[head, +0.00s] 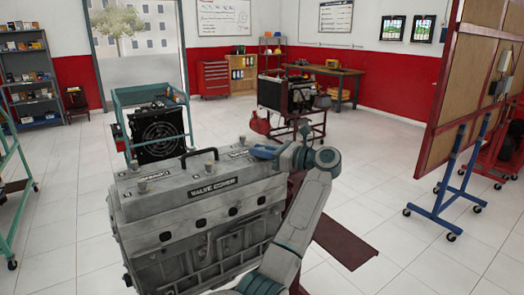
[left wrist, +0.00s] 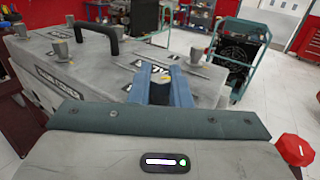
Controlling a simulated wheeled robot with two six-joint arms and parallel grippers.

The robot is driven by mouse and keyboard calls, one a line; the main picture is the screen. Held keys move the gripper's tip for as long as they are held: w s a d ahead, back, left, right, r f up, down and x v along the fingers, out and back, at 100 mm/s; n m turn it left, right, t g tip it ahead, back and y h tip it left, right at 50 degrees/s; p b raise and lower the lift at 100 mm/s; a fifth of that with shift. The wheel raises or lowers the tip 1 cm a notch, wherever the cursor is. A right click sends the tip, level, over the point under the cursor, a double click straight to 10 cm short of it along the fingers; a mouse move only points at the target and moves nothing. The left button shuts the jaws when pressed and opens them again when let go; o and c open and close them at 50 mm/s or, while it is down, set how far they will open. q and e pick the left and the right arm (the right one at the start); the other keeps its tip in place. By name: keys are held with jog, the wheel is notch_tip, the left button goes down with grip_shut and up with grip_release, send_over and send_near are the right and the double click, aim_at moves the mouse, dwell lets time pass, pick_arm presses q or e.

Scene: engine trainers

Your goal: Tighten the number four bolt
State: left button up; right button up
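The grey engine's valve cover (head: 225,180) carries upright bolts, one (head: 209,167) at its middle and one (head: 243,140) near its back right corner; numbers are not legible. In the left wrist view, bolts stand left of my fingers (left wrist: 60,50) and just beyond them to the right (left wrist: 192,54). My left gripper (head: 262,152) hangs over the cover's right end. In the left wrist view its blue fingers (left wrist: 166,82) are apart, with a label and a small yellow mark showing between them. No bolt shows between them. My right gripper is out of view.
A black handle (head: 199,153) rises from the cover. A teal frame with a black radiator (head: 158,135) stands behind the engine. Another engine on a red stand (head: 290,95) is farther back. A wheeled board (head: 470,80) stands right.

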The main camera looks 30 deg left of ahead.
pick_arm(q)
grip_shut()
jog(key=shift+f+m+t+b, duration=0.25)
jog(key=shift+m+t+b, duration=0.25)
jog(key=shift+t+b, duration=0.35)
jog(key=shift+m+t+b, duration=0.6)
jog(key=shift+t+b, duration=0.25)
jog(key=shift+t, duration=0.1)
jog(key=shift+m+t+b, duration=0.55)
jog(key=shift+m+t, duration=0.15)
jog(key=shift+t, duration=0.4)
jog(key=shift+r+m+t+h+b, duration=0.2)
jog(key=shift+m+t+h+b, duration=0.15)
jog(key=shift+m+t, duration=0.65)
jog(key=shift+t+h, duration=0.25)
jog(key=shift+t, duration=0.55)
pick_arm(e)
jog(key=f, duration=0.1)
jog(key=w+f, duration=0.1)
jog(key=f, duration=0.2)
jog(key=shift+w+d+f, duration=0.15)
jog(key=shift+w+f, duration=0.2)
pick_arm(q)
jog(key=shift+m, duration=0.3)
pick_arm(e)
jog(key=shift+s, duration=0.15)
pick_arm(q)
jog(key=o, duration=0.6)
grip_release()
jog(key=shift+c, duration=0.2)
